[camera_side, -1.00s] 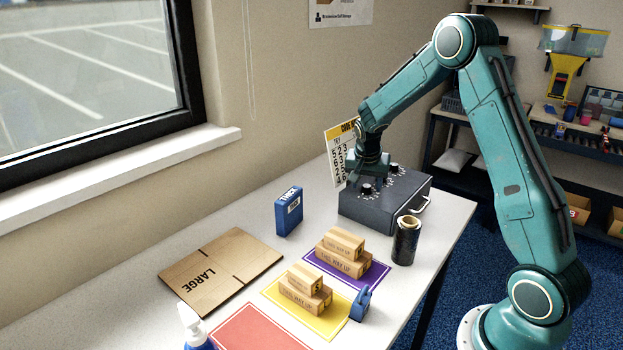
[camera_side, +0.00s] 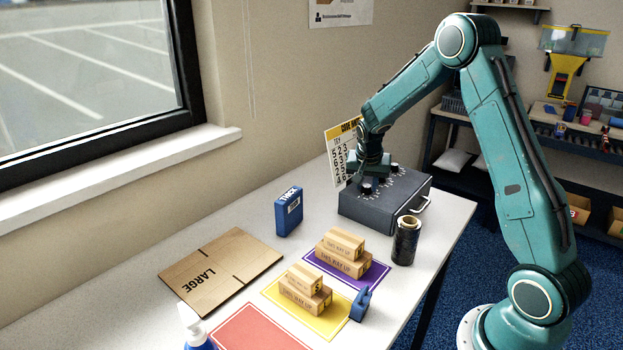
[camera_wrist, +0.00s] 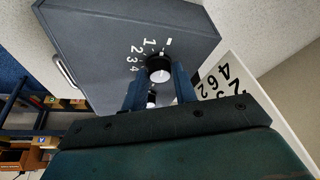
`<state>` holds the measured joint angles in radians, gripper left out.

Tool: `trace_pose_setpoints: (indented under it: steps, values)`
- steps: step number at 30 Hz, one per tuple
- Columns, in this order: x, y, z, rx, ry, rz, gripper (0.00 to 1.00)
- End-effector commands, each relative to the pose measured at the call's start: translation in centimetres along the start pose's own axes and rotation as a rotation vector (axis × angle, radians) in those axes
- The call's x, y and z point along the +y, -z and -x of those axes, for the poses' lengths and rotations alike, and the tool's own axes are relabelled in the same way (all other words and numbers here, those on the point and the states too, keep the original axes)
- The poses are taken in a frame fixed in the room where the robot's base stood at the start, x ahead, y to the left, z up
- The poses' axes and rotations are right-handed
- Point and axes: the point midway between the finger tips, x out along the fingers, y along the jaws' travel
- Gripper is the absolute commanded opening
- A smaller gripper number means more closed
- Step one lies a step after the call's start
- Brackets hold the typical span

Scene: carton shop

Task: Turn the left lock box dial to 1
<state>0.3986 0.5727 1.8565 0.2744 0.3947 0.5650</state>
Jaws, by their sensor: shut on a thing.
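The dark grey lock box (camera_side: 385,208) stands at the back of the table, with black dials on its sloped top. The left dial (camera_side: 366,188) is at my gripper (camera_side: 369,184). In the wrist view, the left dial (camera_wrist: 160,69) sits between my fingertips (camera_wrist: 159,76), which are shut on it. White numbers 1 to 4 (camera_wrist: 137,56) curve beside it. A small white mark shows on the dial's edge, towards the top of that view, near the 1 and a white tick. A second dial (camera_wrist: 152,100) shows partly, between the fingers and lower down.
A number sheet (camera_side: 341,150) stands behind the box. A black roll (camera_side: 405,242) is close to the box's front right. Bare table is at the left.

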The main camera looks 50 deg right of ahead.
Motion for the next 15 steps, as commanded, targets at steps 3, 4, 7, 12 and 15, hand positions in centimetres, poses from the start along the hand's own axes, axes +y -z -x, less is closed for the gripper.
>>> trace_pose_setpoints:
  steps: [3,4,7,12,15]
  values:
    - [0.06,0.02,0.01,0.0,0.025,0.056,0.05]
    - [0.09,0.03,0.01,0.0,0.032,0.072,0.05]
    - [0.12,0.02,0.03,0.0,0.057,0.134,0.05]
    - [0.2,0.05,0.03,0.0,0.103,0.244,0.05]
    - [0.23,0.07,0.02,0.0,0.128,0.303,0.05]
